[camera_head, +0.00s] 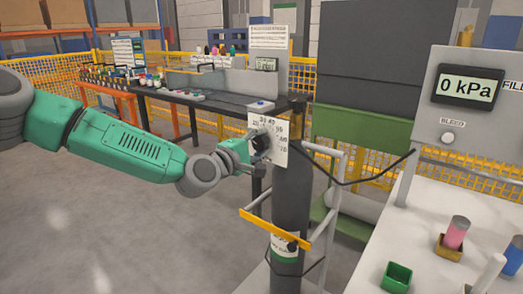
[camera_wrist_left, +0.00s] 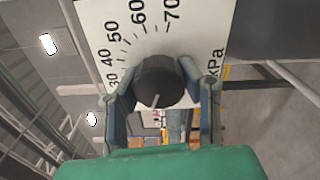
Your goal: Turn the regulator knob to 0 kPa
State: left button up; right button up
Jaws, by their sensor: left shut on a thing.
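The black regulator knob (camera_wrist_left: 158,84) sits on a white dial plate (camera_wrist_left: 122,18) marked in kPa, with 30 to 70 readable in the left wrist view. In the head view the plate (camera_head: 281,128) stands at the top of a dark gas cylinder (camera_head: 290,195). My left gripper (camera_wrist_left: 160,92) is shut on the knob, one finger on each side. It also shows in the head view (camera_head: 250,148), reaching in from the left. A pale line shows on the knob's face; the low end of the scale is hidden. My right gripper is not in view.
A grey panel at the right has a display (camera_head: 468,87) reading 0 kPa and a bleed button (camera_head: 448,137). A white table (camera_head: 430,225) holds a green bin (camera_head: 397,277) and coloured cylinders. A yellow-barred trolley frame (camera_head: 275,229) surrounds the cylinder.

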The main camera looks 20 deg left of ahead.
pick_arm(q)
jog(key=n+b, duration=0.1)
jog(key=f+n+b, duration=0.1)
jog(key=n, duration=0.1)
jog(key=shift+s+d+f+n+b, duration=0.1)
jog(key=shift+s+f+n+b, duration=0.1)
jog(key=shift+n+b, duration=1.5)
jog(key=shift+n, duration=0.3)
jog(key=shift+r, duration=0.1)
jog(key=o, duration=1)
jog(key=shift+o, duration=1)
jog(key=shift+r, duration=0.1)
jog(key=shift+a+r, duration=0.2)
